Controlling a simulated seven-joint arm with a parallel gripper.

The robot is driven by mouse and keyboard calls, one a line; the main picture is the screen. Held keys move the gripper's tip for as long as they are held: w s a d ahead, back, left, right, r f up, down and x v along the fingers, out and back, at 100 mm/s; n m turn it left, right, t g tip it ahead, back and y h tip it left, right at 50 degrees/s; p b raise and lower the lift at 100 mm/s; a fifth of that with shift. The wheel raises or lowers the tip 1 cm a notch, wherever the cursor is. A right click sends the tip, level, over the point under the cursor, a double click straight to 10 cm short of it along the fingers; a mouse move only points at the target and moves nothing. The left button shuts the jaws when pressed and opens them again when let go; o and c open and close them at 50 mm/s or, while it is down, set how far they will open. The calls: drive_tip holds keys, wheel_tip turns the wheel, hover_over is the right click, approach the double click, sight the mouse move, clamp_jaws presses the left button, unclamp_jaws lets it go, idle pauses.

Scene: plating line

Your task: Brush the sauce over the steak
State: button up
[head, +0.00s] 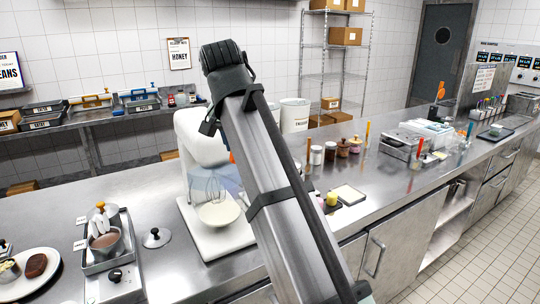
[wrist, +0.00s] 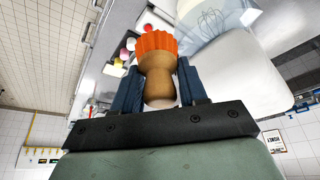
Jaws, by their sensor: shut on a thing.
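In the wrist view my gripper (wrist: 157,82) has its blue fingers shut on a brush (wrist: 158,70) with a wooden handle and an orange head. In the head view my arm hides most of the gripper; a small orange patch shows beside the white mixer. The steak (head: 37,265), a brown piece, lies on a white plate (head: 50,280) at the lower left, apart from my gripper.
A lid (head: 156,238) lies on the counter between the pot and mixer. Jars (head: 343,148) stand to the right. Bare counter (head: 60,215) lies behind the plate.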

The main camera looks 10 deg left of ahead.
drive_tip(key=s+a+f+n+g+y, duration=0.1)
drive_tip(key=s+a+f+n, duration=0.25)
drive_tip(key=a, duration=0.55)
drive_tip(key=s+a+f+n+y, duration=0.15)
drive_tip(key=a+n, duration=0.25)
drive_tip(key=a, duration=0.4)
drive_tip(key=s+a+f+n+g+y, duration=0.1)
drive_tip(key=s+a+f+n, duration=0.25)
drive_tip(key=a, duration=0.55)
drive_tip(key=shift+s+a+f+n+g+y, duration=0.15)
drive_tip(key=shift+s+a+f+n+g, duration=0.7)
drive_tip(key=shift+a+f, duration=1.35)
drive_tip(key=shift+s+a+f+n+y, duration=0.15)
drive_tip(key=shift+s+a+f+n, duration=0.4)
drive_tip(key=shift+a+f+n, duration=1.6)
drive_tip(key=shift+s+a+f+n+g+y, duration=0.15)
drive_tip(key=shift+s+a+f+n+g, duration=0.4)
drive_tip(key=shift+a+f, duration=1.75)
drive_tip(key=shift+s+d+f+m, duration=0.15)
drive_tip(key=shift+d+f, duration=0.25)
drive_tip(key=shift+f, duration=0.25)
drive_tip(key=shift+s+d+f+m, duration=0.1)
drive_tip(key=shift+d+f, duration=0.3)
drive_tip(key=shift+f, duration=0.2)
drive_tip(key=shift+r, duration=0.1)
wheel_tip(320, 180, up, 7)
drive_tip(key=shift+w, duration=0.1)
